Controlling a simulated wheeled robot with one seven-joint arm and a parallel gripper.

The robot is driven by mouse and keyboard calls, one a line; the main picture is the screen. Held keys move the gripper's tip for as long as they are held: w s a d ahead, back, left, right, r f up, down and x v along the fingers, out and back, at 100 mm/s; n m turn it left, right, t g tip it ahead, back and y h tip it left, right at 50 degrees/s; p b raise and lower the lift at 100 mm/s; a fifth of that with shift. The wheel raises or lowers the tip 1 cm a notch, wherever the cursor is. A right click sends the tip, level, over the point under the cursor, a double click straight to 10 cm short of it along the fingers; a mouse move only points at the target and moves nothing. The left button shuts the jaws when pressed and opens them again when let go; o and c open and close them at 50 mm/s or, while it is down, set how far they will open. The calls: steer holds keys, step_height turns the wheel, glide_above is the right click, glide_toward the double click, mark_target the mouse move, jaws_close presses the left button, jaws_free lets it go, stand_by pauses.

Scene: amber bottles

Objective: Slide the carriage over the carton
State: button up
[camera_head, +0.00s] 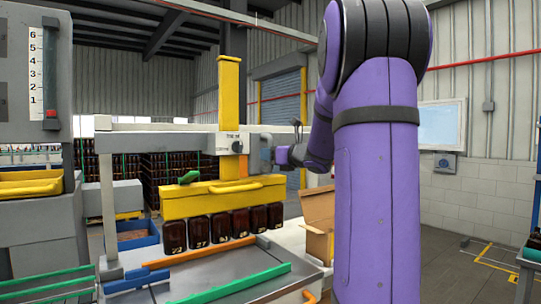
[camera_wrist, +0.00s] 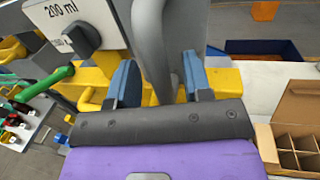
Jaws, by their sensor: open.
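The yellow carriage (camera_head: 185,207) hangs from an upright yellow mast (camera_head: 229,90), with a row of several dark amber bottles (camera_head: 222,224) below it. The open cardboard carton (camera_head: 318,207) stands to its right; its empty divider cells show in the wrist view (camera_wrist: 290,140). My gripper (camera_head: 268,155) is at the right side of the grey head on the mast. In the wrist view my gripper (camera_wrist: 160,78) is open, its blue fingers on either side of a grey upright bar (camera_wrist: 153,45). I cannot tell whether the fingers touch the bar.
A bench below has blue, orange and green rails (camera_head: 232,285). A green lever (camera_head: 188,177) and a yellow handle (camera_head: 235,188) are on the carriage. A blue bin (camera_head: 138,240) stands at left. A grey panel with a numbered scale (camera_head: 38,75) is far left.

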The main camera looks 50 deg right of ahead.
steer(key=shift+w, duration=0.3)
jaws_close()
steer(key=shift+d, duration=0.15)
